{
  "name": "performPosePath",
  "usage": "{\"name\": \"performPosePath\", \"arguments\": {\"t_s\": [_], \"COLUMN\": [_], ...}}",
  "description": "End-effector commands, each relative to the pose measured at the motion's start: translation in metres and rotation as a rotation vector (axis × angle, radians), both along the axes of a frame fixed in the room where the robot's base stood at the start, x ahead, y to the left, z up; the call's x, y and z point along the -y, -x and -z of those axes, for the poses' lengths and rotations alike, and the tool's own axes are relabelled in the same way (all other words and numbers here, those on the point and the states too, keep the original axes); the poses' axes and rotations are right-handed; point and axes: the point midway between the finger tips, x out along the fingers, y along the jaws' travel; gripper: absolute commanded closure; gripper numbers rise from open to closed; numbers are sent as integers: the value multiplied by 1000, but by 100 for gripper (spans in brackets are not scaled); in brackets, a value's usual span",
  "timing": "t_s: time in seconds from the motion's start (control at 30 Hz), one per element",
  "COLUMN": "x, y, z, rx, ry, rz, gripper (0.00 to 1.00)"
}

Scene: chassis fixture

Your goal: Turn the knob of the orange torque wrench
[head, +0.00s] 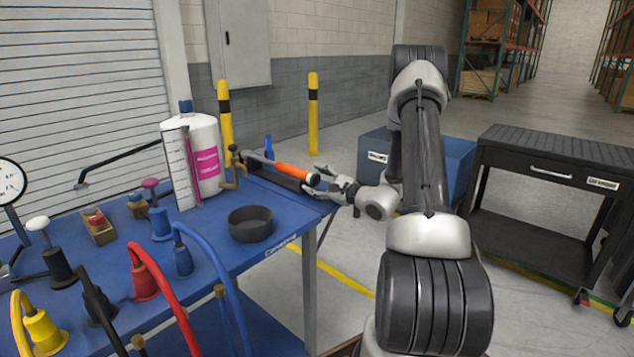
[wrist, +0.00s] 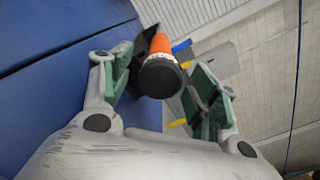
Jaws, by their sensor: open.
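The torque wrench lies at the right end of the blue table, with an orange handle (head: 292,172) pointing toward my gripper (head: 328,180). Its dark knob (head: 313,180) is at the handle's near end. In the wrist view the round black knob (wrist: 160,76) faces the camera, with the orange handle (wrist: 161,45) behind it. My gripper (wrist: 164,84) is open, with its green-padded fingers on either side of the knob. The wrench's far end is small and partly hidden in the head view.
The blue table (head: 272,257) holds a black round dish (head: 250,224), a white bottle (head: 205,150), and several coloured hoses and fittings at the left. A blue box (head: 372,150) stands behind my arm. A black cart (head: 545,180) stands at the right.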

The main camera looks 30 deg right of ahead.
Motion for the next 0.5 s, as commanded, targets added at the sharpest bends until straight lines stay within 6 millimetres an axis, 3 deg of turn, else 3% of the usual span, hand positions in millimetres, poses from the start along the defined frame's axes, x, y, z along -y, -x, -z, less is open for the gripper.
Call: {"name": "performPosePath", "arguments": {"t_s": [0.17,0.5], "x": [9,34], "y": [23,91], "z": [0,0], "rx": [-1,0], "ry": [-2,-1], "rz": [4,3], "gripper": [40,40]}}
